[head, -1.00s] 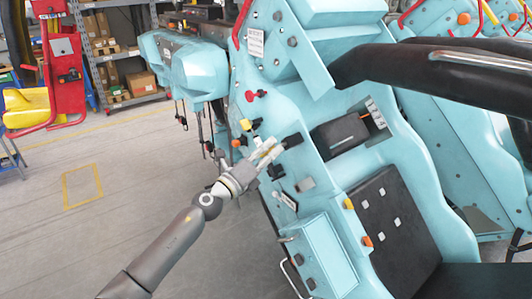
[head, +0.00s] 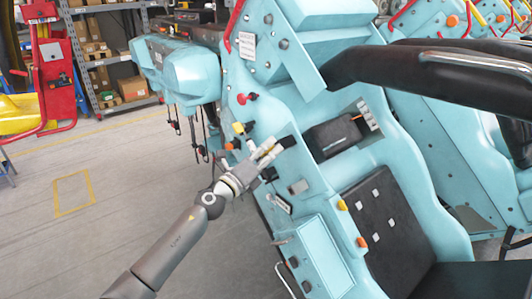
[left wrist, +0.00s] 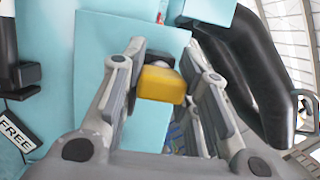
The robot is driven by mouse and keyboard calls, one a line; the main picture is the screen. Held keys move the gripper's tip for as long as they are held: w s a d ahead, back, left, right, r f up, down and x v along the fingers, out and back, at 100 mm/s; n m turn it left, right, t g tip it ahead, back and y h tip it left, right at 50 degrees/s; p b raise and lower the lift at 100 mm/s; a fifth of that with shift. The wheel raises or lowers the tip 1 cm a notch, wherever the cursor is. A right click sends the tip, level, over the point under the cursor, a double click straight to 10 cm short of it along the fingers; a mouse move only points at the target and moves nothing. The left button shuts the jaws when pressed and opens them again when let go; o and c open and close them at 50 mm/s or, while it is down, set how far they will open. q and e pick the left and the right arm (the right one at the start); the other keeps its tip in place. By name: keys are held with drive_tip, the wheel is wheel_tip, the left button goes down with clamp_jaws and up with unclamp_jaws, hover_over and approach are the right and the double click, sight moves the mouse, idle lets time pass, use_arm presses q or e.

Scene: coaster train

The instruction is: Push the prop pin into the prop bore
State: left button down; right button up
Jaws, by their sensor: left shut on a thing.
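My left gripper (head: 268,153) is at the side panel of the light blue coaster car (head: 300,95). In the left wrist view its fingers (left wrist: 160,85) are closed on a yellow block (left wrist: 162,84), which looks like the head of the prop pin. The pin's shank is hidden behind this head. In the head view the fingertips are close to a black block (head: 287,142) on the panel; I cannot tell whether they touch it. I cannot make out the prop bore. My right gripper is not in view.
A red knob (head: 247,98) and a yellow-and-black knob (head: 239,128) stick out of the panel above my gripper. A black restraint bar (head: 440,75) and a black seat pad (head: 385,225) are to the right. The floor (head: 110,230) at left is clear.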

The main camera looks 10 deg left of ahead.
use_arm(q)
drive_tip(key=shift+w+d, duration=0.15)
drive_tip(key=shift+w, duration=0.05)
drive_tip(key=c, duration=1)
unclamp_jaws()
drive_tip(key=shift+c, duration=0.2)
drive_tip(key=v, duration=1.2)
